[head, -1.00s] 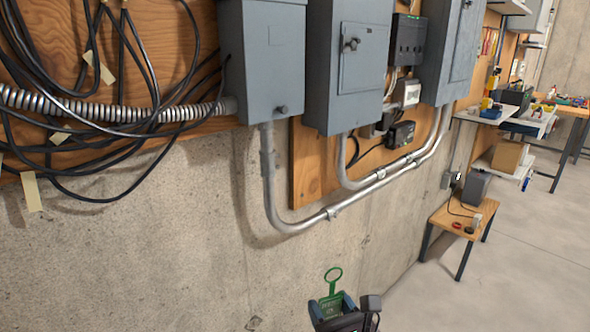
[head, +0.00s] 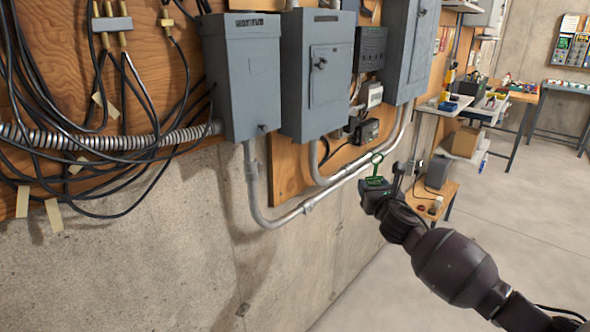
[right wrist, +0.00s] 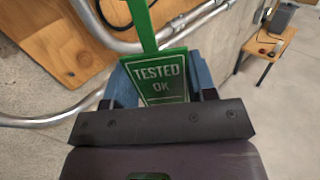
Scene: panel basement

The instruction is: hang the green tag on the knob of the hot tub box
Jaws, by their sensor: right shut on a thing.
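The green tag (head: 376,181) stands upright in my right gripper (head: 374,190), its ring loop pointing up. In the right wrist view the tag (right wrist: 160,75) reads "TESTED OK" and sits between the blue-lined fingers of the gripper (right wrist: 160,88), which is shut on it. The left grey box (head: 240,80) has a small dark knob (head: 263,127) low on its front. The middle grey box (head: 318,85) has a knob (head: 321,63) on its door. Top labels are too small to read surely. The tag is right of and below both knobs, apart from them. My left gripper is out of view.
A metal conduit (head: 300,209) runs below the boxes. Black cables (head: 110,100) hang on the plywood at left. A third grey box (head: 408,50) and small black devices (head: 368,130) are at right. A wooden stool (head: 440,197) stands beyond my right arm. The wall below is bare.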

